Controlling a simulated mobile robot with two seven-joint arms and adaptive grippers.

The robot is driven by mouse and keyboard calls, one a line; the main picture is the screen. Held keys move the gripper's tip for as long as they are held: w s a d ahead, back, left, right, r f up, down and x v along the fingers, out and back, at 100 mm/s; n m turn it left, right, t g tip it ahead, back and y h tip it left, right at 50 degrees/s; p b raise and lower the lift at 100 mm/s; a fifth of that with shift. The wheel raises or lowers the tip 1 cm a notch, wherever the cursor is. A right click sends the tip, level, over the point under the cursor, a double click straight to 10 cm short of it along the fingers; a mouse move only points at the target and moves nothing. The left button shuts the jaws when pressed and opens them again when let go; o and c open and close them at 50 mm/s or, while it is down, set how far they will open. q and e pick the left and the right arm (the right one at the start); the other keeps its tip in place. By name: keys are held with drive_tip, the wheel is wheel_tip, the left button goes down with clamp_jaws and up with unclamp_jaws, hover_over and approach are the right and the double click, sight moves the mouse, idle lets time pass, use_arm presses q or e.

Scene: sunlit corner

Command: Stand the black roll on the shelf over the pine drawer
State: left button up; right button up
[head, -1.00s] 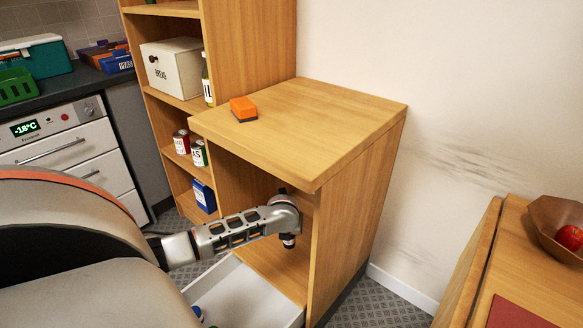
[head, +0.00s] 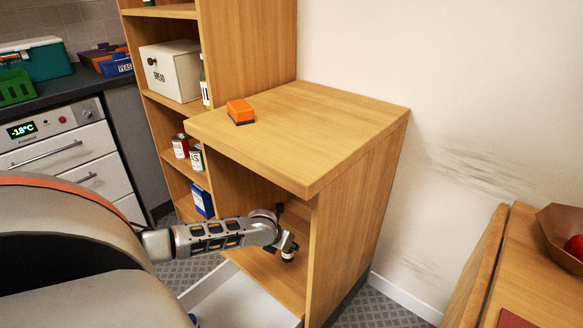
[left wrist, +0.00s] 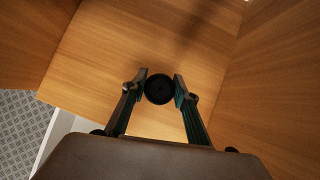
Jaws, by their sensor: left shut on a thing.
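My left gripper (head: 285,245) reaches into the open-fronted pine cabinet, low over its shelf (head: 268,268). In the left wrist view the fingers (left wrist: 160,88) are shut on the black roll (left wrist: 159,90), seen end-on as a dark disc. Bare shelf wood (left wrist: 110,60) lies around it. I cannot tell whether the roll touches the shelf. In the head view the roll is small and partly hidden by the gripper. The drawer (head: 240,302) below the shelf is pulled open, its inside pale. My right gripper is not in view.
The cabinet top (head: 310,125) overhangs the shelf and carries an orange block (head: 240,111). The cabinet's side wall (head: 355,210) stands close right of the gripper. A tall shelf unit with a bread bin (head: 172,70) and cans is behind left. A wooden bowl (head: 560,232) sits at right.

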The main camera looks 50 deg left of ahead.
use_arm(q)
drive_tip(key=shift+f, duration=0.95)
wheel_tip(320, 180, down, 2)
drive_tip(key=shift+s+f+b, duration=0.15)
drive_tip(key=shift+f+b, duration=0.05)
drive_tip(key=shift+b, duration=0.45)
drive_tip(key=shift+w+a+f, duration=0.1)
drive_tip(key=shift+w+f, duration=0.1)
drive_tip(key=shift+c, duration=0.6)
drive_tip(key=shift+r, duration=0.1)
drive_tip(key=shift+f, duration=0.3)
drive_tip(key=o, duration=1.2)
drive_tip(key=shift+o, duration=0.2)
drive_tip(key=shift+r, duration=0.1)
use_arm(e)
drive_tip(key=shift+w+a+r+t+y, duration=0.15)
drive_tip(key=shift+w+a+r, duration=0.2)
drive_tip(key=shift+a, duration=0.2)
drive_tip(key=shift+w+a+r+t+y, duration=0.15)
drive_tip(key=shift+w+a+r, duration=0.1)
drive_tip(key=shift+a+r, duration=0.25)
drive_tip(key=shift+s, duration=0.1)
